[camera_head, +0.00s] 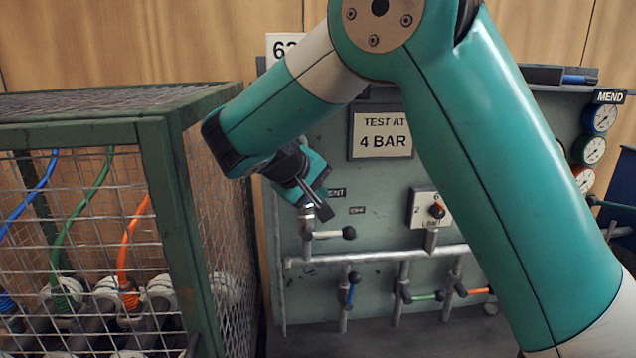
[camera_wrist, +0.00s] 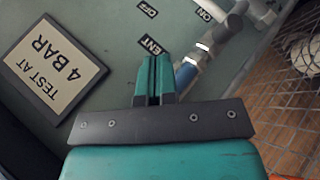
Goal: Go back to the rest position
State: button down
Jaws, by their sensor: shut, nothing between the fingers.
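My gripper (camera_head: 318,206) is in front of the panel, just above a lever valve with a black knob (camera_head: 349,233) on the pipework. In the wrist view my gripper (camera_wrist: 155,62) has its two green fingers together, with nothing between them. A metal valve fitting with a blue band (camera_wrist: 187,73) shows just beyond the fingers; I cannot tell whether they touch it. The vent label (camera_wrist: 150,45) lies above the fingertips in the wrist view. My arm hides the middle of the panel in the head view.
A green-framed mesh cage (camera_head: 160,170) stands close on the left, with blue, green and orange hoses inside. The panel (camera_head: 310,270) carries a "TEST AT 4 BAR" sign (camera_head: 382,132), a limit dial (camera_head: 432,209), several small valves and gauges (camera_head: 590,150) at right.

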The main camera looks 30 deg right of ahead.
jog(key=shift+r, duration=0.8)
jog(key=s+a+n+g+y, duration=0.1)
jog(key=s+a+y, duration=0.3)
jog(key=s, duration=0.5)
jog(key=s+a+f+n+g+y, duration=0.1)
jog(key=s+a+n+y, duration=0.2)
jog(key=s, duration=0.7)
jog(key=s+a+f+n+g+y, duration=0.1)
jog(key=s+a+y, duration=0.4)
jog(key=s, duration=0.5)
jog(key=shift+a+f+n+g+y, duration=0.3)
jog(key=shift+a+n+y, duration=0.15)
jog(key=shift+a, duration=0.8)
